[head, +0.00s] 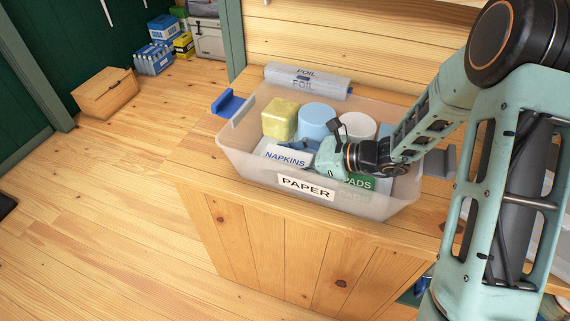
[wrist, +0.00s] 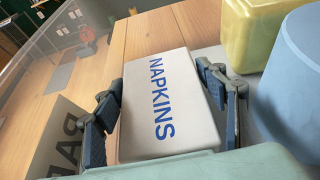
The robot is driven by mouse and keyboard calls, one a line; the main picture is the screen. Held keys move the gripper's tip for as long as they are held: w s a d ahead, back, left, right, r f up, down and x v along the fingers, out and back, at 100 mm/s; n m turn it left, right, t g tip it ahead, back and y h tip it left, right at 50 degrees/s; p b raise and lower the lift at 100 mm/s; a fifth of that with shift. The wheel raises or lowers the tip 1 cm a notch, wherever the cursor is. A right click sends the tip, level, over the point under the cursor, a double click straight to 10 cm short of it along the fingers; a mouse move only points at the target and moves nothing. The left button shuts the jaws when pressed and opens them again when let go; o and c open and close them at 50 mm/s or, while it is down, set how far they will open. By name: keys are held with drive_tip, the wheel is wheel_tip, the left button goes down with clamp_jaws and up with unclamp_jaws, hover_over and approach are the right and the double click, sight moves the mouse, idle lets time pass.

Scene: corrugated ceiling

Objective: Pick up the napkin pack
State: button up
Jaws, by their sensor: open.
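The napkin pack (head: 287,156) is a white block with blue "NAPKINS" lettering. It lies in the clear plastic bin (head: 236,158) labelled "PAPER", near the bin's front left. In the wrist view the napkin pack (wrist: 158,100) sits between the two dark finger pads of my gripper (wrist: 160,115), one on each side. My gripper is open around it, and I cannot tell whether either pad touches it. In the head view my gripper (head: 312,152) reaches into the bin from the right, and its wrist hides part of the contents.
A yellow block (head: 279,119), a blue roll (head: 317,121) and a white roll (head: 356,127) stand behind the pack in the bin. A "PADS" pack (head: 360,183) lies at its front right.

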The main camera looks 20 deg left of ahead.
drive_tip(key=shift+c, duration=0.4)
drive_tip(key=c, duration=0.8)
drive_tip(key=shift+r, duration=0.1)
